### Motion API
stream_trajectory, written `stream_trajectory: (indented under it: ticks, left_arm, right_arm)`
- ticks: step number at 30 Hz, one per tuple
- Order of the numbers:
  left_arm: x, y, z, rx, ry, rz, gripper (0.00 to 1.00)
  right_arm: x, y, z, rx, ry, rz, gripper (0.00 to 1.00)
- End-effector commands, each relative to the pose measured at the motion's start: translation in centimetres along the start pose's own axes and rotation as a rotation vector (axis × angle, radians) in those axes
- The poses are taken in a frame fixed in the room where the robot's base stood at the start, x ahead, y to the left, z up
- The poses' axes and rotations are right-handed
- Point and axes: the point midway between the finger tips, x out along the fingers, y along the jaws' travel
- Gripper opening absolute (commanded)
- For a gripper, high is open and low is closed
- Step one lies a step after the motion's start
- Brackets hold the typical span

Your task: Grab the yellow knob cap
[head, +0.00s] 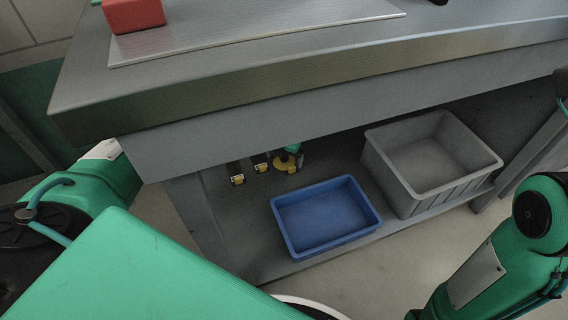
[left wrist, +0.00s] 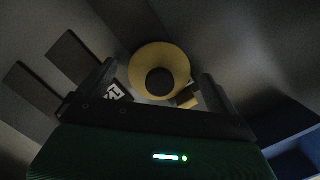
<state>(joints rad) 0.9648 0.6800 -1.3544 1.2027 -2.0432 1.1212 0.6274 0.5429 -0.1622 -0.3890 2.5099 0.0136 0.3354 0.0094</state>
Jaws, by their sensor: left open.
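The yellow knob cap (head: 284,163) is small and round, on the shelf under the counter, behind the blue tray. Dark and green parts stand at its top. In the left wrist view, the knob cap (left wrist: 136,70) is a yellow ring around a dark round centre, with a yellowish piece at its lower right. My left gripper (left wrist: 158,73) is open, with one dark finger on each side of the ring in that picture. I cannot tell how far the fingertips are from it. I cannot make out the left fingers in the head view. My right gripper is not in view.
The blue tray (head: 279,221) and grey crate (head: 377,141) sit right of the knob cap. Two dark fittings with yellow ends (head: 238,179) (head: 261,167) are at its left. The counter edge (head: 330,72) overhangs the shelf. A red block (head: 134,14) lies on top.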

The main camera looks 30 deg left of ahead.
Motion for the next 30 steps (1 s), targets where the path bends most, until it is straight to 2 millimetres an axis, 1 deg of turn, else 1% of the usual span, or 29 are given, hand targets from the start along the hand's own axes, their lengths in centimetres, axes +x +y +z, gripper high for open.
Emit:
stream_trajectory:
  ticks: [5,6,8,12,13,20,23,26,30]
  left_arm:
    - [-0.1,0.0,0.0,0.0,0.0,0.0,0.96]
    - [-0.1,0.0,0.0,0.0,0.0,0.0,0.88]
    - [-0.1,0.0,0.0,0.0,0.0,0.0,0.76]
    - [-0.1,0.0,0.0,0.0,0.0,0.0,0.48]
    - [-0.1,0.0,0.0,0.0,0.0,0.0,0.47]
    - [-0.1,0.0,0.0,0.0,0.0,0.0,0.47]
    - [-0.5,0.0,0.1,0.0,-0.001,0.0,0.47]
    - [-1.2,0.0,0.2,0.0,-0.001,-0.001,0.47]
    - [-3.0,0.1,0.5,-0.001,-0.001,0.0,0.47]
  right_arm:
    - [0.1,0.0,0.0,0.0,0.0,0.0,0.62]
    - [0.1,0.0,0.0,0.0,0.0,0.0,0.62]
    - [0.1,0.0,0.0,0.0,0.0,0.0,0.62]
    - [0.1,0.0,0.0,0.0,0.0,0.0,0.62]
    - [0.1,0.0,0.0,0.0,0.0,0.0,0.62]
    - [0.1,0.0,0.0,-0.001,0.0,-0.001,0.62]
    - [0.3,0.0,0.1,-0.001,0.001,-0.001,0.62]
    - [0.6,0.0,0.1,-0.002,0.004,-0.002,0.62]
    - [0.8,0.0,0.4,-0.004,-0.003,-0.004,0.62]
